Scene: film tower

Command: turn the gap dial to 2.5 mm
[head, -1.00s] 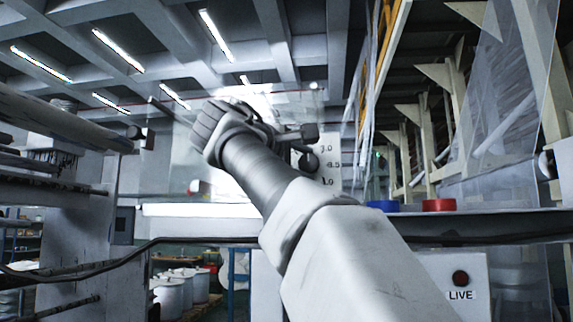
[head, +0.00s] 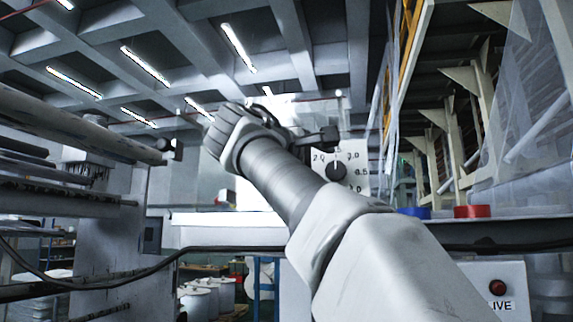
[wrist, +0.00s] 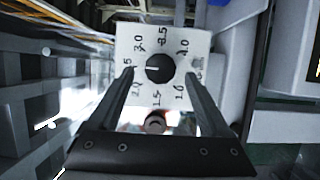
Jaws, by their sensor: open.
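The gap dial is a black round knob (wrist: 160,69) on a white plate (wrist: 205,42) with printed numbers; the knob (head: 336,171) and plate also show in the head view. In the wrist view its white mark points left, to a number ending in 5 between 2.0 and 3.0, partly covered by a finger. In the head view the mark points up to that number. My gripper (wrist: 159,75) is open, its fingers in front of the plate on either side of the knob, with a visible gap on both sides. In the head view my gripper (head: 322,137) is partly hidden by my wrist.
A blue roll (head: 414,212) and a red roll (head: 472,211) lie on the ledge right of the plate. A red button (head: 498,286) marked LIVE is below right. Rollers (head: 70,125) stand at left. A clear sheet (head: 525,120) hangs at right.

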